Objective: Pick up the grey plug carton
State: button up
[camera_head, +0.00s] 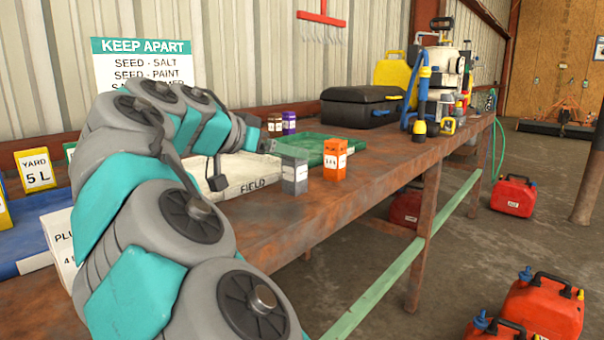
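A small grey carton (294,177) with a white label stands upright on the rusty workbench (365,190), just left of an orange carton (335,160). Its label is too small to read. My arm reaches in from the bottom left, and my gripper (266,146) is at its far end, above and to the left of the grey carton. The gripper appears apart from the carton. Its fingers are too small and dark to tell whether they are open or shut.
A white tray marked FIELD (252,187) and a green tray (312,150) lie beside and behind the cartons. A white carton (60,245) is partly behind my arm. Bare bench lies in front.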

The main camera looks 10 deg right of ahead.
jog(key=p+x, duration=0.1)
jog(key=x, duration=0.6)
jog(key=shift+w+d+f, duration=0.15)
jog(key=shift+w+f, duration=0.05)
grip_shut()
dwell(0.5)
